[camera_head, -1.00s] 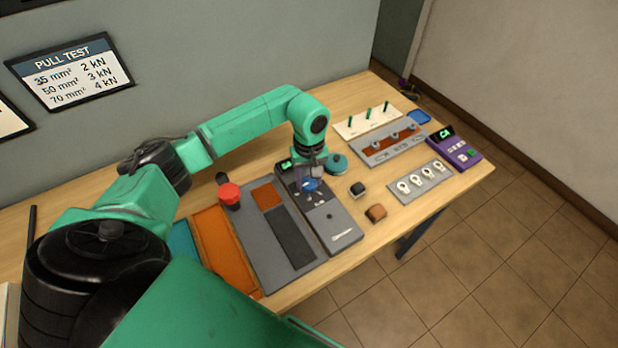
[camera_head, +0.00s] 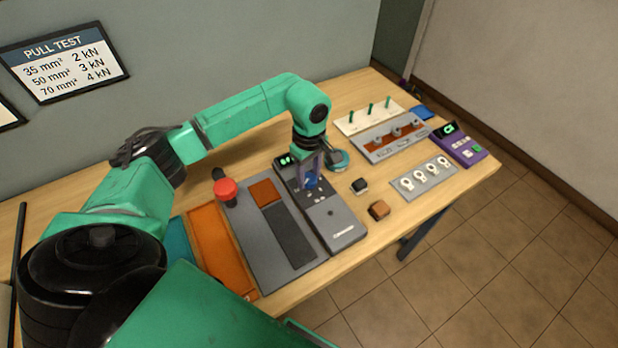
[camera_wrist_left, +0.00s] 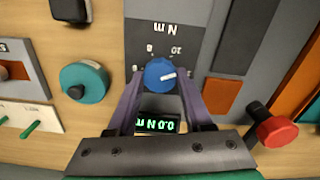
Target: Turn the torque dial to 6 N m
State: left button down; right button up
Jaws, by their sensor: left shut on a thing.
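The torque dial is a blue round knob (camera_wrist_left: 160,74) with a white pointer line, on the dark face of a grey torque device (camera_head: 337,228). In the left wrist view its pointer line lies toward the right, and upside-down figures, including 8 and 10, sit beyond the knob under "N m". A lit green display (camera_wrist_left: 157,124) reads 0.0 N m. My left gripper (camera_wrist_left: 160,84) is shut on the dial, one finger on each side. In the head view the left gripper (camera_head: 311,178) points down over the device and partly hides the dial. My right gripper is not in view.
A red knob (camera_head: 226,189) stands left of the device, beside a grey board (camera_head: 253,241). A teal round thing (camera_head: 337,160) is close behind the gripper. Black and brown blocks (camera_head: 379,210) lie to the right. A purple meter (camera_head: 458,150) stands farther right.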

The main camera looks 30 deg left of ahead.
pick_arm(q)
jog(key=n+b, duration=0.1)
jog(key=n, duration=0.2)
jog(key=shift+w+n+b, duration=0.1)
jog(key=shift+n+b, duration=0.25)
jog(key=shift+n, duration=0.05)
jog(key=n+b, duration=0.1)
jog(key=n, duration=0.2)
jog(key=shift+n, duration=0.3)
jog(key=n+b, duration=0.1)
jog(key=n, duration=0.2)
jog(key=shift+n, duration=0.4)
jog(key=n+b, duration=0.1)
jog(key=n, duration=0.2)
jog(key=shift+r+n, duration=0.1)
jog(key=shift+n, duration=0.2)
jog(key=n, duration=0.3)
jog(key=shift+n+b, duration=0.3)
jog(key=n, duration=0.9)
jog(key=shift+r+n, duration=0.1)
jog(key=shift+n, duration=1.5)
